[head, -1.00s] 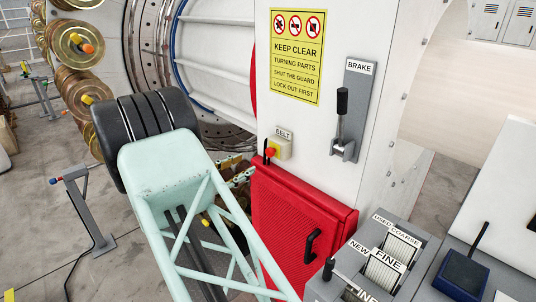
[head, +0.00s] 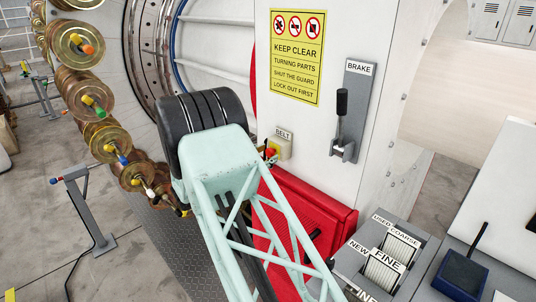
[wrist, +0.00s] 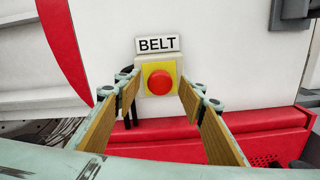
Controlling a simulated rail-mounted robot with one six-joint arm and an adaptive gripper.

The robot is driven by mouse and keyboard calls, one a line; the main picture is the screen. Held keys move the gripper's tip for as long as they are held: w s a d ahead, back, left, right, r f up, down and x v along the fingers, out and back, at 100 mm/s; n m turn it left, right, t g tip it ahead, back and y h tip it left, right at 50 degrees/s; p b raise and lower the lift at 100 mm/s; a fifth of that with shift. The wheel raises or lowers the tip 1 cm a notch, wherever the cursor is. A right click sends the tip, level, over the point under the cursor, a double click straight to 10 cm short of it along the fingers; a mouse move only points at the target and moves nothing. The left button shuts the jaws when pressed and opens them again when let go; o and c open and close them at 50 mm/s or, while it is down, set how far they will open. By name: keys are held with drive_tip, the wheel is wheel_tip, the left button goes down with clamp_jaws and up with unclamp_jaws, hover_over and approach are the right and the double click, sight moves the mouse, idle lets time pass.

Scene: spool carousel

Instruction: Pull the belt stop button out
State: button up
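The belt stop button (wrist: 160,82) is a red round knob on a yellow plate (wrist: 148,66) under a BELT label (wrist: 157,43) in the wrist view. In the head view the red button (head: 270,152) shows just past my arm, on the yellow box (head: 284,149) on the white panel. My gripper (wrist: 158,98) is open in the wrist view, its two tan-padded fingers spread on either side below the button. The button lies between the fingertips in the picture; I cannot tell whether they reach around it. In the head view my fingers are mostly hidden behind my arm.
A red guard box (head: 312,204) juts out below the button. A brake lever (head: 342,103) stands to the right of it. Spools (head: 80,97) line the large drum at left. A console with slotted holders (head: 385,268) is at lower right.

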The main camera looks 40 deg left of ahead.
drive_tip(key=shift+w+d, duration=0.1)
drive_tip(key=shift+w, duration=0.65)
drive_tip(key=c, duration=1.2)
drive_tip(key=shift+o, duration=0.2)
drive_tip(key=shift+s+b, duration=0.45)
drive_tip(key=shift+s, duration=0.25)
drive_tip(key=shift+f, duration=0.1)
drive_tip(key=o, duration=1.2)
drive_tip(key=shift+s, duration=0.15)
drive_tip(key=shift+c, duration=0.2)
